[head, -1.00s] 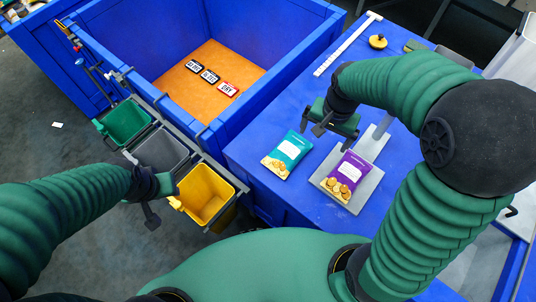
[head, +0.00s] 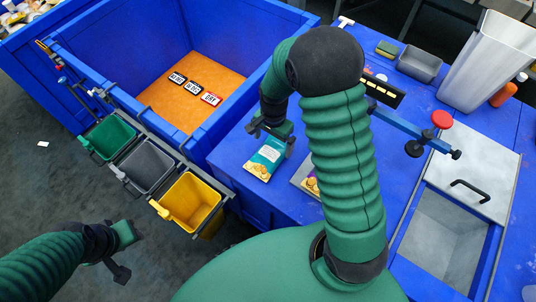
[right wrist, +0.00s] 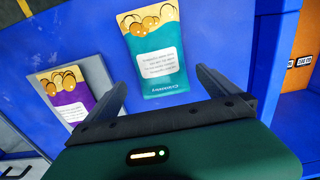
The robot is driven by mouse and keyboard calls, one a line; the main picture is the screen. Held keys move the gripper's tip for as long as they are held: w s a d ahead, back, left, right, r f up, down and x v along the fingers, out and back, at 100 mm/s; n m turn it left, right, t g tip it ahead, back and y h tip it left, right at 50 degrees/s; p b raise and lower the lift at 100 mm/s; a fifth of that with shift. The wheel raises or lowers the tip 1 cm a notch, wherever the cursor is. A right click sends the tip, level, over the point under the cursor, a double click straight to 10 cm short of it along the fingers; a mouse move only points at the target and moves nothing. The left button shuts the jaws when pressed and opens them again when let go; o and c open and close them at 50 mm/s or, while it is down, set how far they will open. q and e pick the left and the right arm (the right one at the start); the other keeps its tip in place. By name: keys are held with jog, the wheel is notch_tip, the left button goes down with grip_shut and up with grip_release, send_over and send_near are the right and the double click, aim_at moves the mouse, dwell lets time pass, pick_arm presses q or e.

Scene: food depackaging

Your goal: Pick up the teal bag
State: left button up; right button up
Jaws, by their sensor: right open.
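The teal bag (head: 264,160) lies flat on the blue table, near its left edge. It has a white label and pictured yellow food at one end. In the right wrist view the teal bag (right wrist: 153,50) lies beyond and between the spread fingers. My right gripper (head: 272,137) is open and empty, just above the far end of the bag; its fingers also show in the right wrist view (right wrist: 163,92). I cannot tell whether they touch the bag. My left gripper (head: 128,255) hangs over the floor at the lower left, away from the bag; its jaws are unclear.
A purple bag (right wrist: 68,97) lies on a grey plate (right wrist: 98,73) beside the teal bag; my right arm mostly hides it in the head view. Green (head: 108,137), grey (head: 146,165) and yellow (head: 188,203) bins hang left of the table. A large blue crate (head: 240,83) stands behind.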

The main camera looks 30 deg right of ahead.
aim_at(271, 150)
jog(key=shift+s+f, duration=0.1)
jog(key=shift+f, duration=0.3)
jog(key=f, duration=0.1)
jog(key=f+p, duration=0.1)
jog(key=f, duration=0.2)
jog(key=shift+a+p, duration=0.25)
jog(key=shift+p, duration=0.15)
jog(key=shift+w+f, duration=0.2)
jog(key=shift+f, duration=0.15)
jog(key=shift+s+r, duration=0.1)
jog(key=shift+s, duration=0.05)
jog(key=c, duration=1.3)
